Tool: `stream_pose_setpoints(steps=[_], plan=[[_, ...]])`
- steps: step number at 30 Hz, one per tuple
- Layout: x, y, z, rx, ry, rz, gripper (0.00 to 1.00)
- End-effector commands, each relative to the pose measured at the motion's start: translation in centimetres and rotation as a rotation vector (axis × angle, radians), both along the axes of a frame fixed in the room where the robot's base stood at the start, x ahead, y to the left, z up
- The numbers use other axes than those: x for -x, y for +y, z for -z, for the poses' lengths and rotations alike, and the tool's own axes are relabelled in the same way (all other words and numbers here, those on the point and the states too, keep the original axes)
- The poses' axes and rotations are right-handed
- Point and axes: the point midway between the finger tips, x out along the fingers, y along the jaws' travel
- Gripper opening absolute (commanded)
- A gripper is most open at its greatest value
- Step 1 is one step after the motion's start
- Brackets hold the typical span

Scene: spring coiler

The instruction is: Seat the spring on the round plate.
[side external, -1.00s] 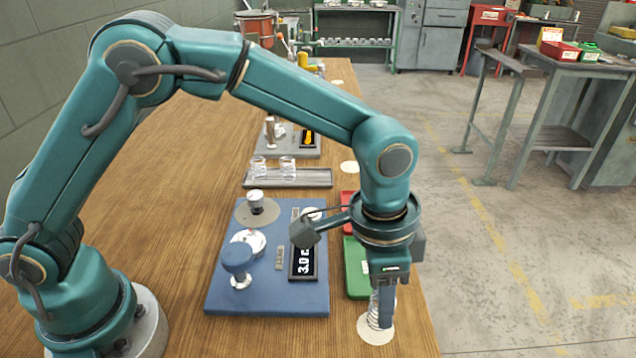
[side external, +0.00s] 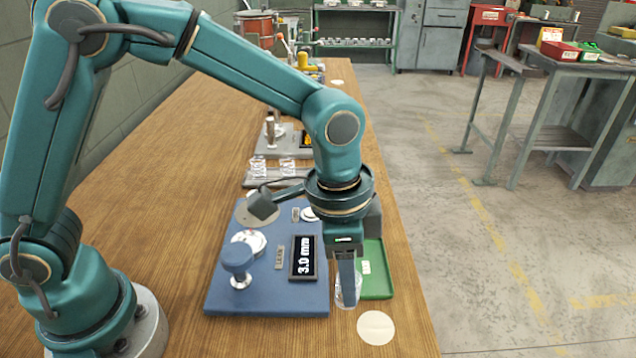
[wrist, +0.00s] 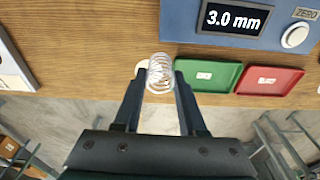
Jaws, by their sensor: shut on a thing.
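My gripper (side external: 346,277) is shut on the spring (side external: 354,291), a pale wire coil. The wrist view shows the spring (wrist: 160,72) between the two dark fingertips (wrist: 161,77). In the side view the fingers partly hide it, beside the front right corner of the blue base (side external: 222,295). The spring seems held above the bench, but its height is hard to judge.
The base carries a display reading 3.0 mm (side external: 303,258). A green tray (side external: 376,272) is close behind and right of my gripper; a red tray (wrist: 270,80) shows in the wrist view. A flat white disc (side external: 376,328) lies bare on the bench near its right edge.

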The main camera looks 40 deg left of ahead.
Motion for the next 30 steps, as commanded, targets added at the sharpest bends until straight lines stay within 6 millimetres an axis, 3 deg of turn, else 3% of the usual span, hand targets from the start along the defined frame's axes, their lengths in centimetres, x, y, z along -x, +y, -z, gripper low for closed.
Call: stream_pose_setpoints(steps=[1, 6, 12, 21, 30], plan=[[-0.1, 2.2, -0.7, 0.002, -0.003, -0.042, 0.09], [0.5, 8.5, -2.4, 0.002, -0.005, -0.174, 0.09], [2.1, 14.4, -4.0, 0.001, -0.005, -0.349, 0.09], [3.1, 18.6, -5.4, 0.000, -0.003, -0.532, 0.09], [3.1, 19.3, -4.4, 0.000, 0.005, -0.559, 0.09]])
